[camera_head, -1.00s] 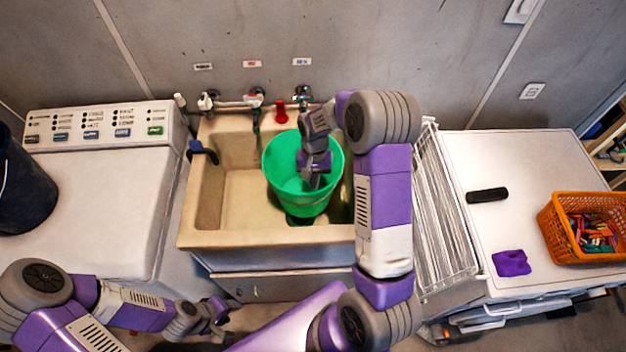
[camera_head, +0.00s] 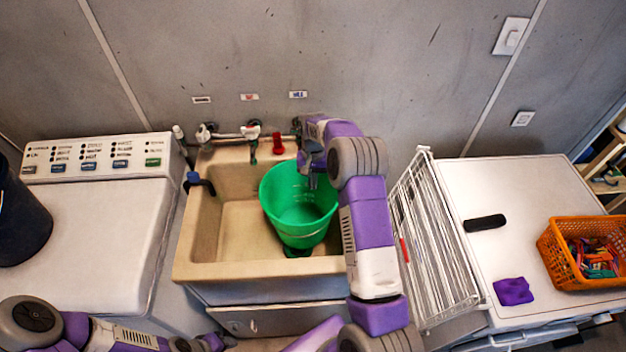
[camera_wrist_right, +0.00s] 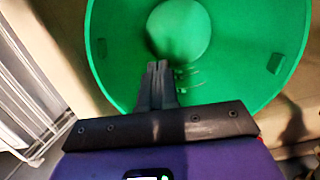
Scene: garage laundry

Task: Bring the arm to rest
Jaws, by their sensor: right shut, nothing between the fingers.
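My right arm reaches over the right side of the sink. My right gripper (camera_head: 312,182) points down at the right rim of the green bucket. In the right wrist view its fingers (camera_wrist_right: 157,72) are together with nothing between them, in front of the bucket's interior. The green bucket (camera_head: 292,212) stands upright in the beige sink (camera_head: 235,215); it also shows in the right wrist view (camera_wrist_right: 225,40) and looks empty. My left gripper (camera_head: 213,343) is low at the bottom edge, partly cut off, and its jaws cannot be made out.
Taps, one with a red handle (camera_head: 278,143), line the wall behind the sink. A white washer (camera_head: 90,220) is at left with a dark bin (camera_head: 20,215). A white drying rack (camera_head: 435,245) stands right of my right arm. An orange basket (camera_head: 560,262) and purple cloth (camera_head: 513,291) lie further right.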

